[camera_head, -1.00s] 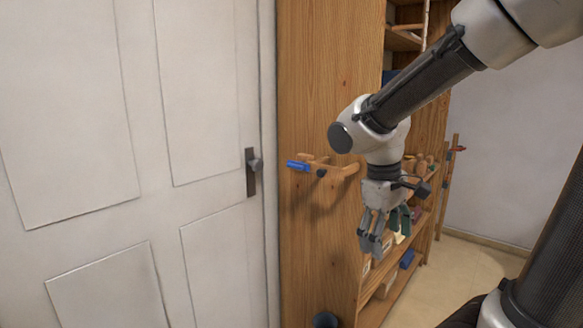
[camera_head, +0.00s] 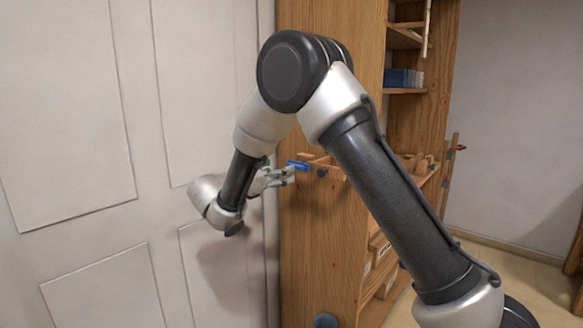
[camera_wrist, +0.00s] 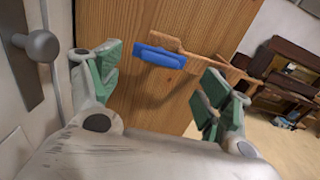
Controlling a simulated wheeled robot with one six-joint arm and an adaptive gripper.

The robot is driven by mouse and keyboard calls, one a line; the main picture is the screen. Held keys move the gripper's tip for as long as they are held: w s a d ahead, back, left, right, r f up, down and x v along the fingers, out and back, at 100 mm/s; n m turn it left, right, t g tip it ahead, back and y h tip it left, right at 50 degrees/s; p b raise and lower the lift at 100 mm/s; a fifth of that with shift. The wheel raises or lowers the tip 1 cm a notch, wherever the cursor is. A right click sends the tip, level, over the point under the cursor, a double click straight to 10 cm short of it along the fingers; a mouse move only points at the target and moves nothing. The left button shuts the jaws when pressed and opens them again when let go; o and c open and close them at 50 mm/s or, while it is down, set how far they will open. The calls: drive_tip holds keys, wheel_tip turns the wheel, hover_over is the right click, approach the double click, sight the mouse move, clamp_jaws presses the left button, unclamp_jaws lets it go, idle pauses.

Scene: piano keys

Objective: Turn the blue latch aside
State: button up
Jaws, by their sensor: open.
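The blue latch (camera_head: 298,166) is a short blue bar at the left end of a wooden fixture on the side panel of the wooden shelf. In the wrist view the latch (camera_wrist: 160,57) lies roughly level, ahead of and between my spread fingers, closer to the left one. My gripper (camera_head: 282,174) is just left of the latch in the head view, its green-padded fingers pointing right. In the wrist view my gripper (camera_wrist: 163,68) is open and empty. I cannot tell whether a finger touches the latch.
The white door (camera_head: 75,130) stands close on the left, and its handle (camera_wrist: 40,46) is near my left finger. The wooden shelf (camera_head: 330,255) holds boxes on the right. A dark wooden piece of furniture (camera_wrist: 290,70) stands farther off with open floor before it.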

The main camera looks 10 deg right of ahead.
sight(298, 165)
drive_tip(key=x, duration=0.7)
drive_tip(key=c, duration=1)
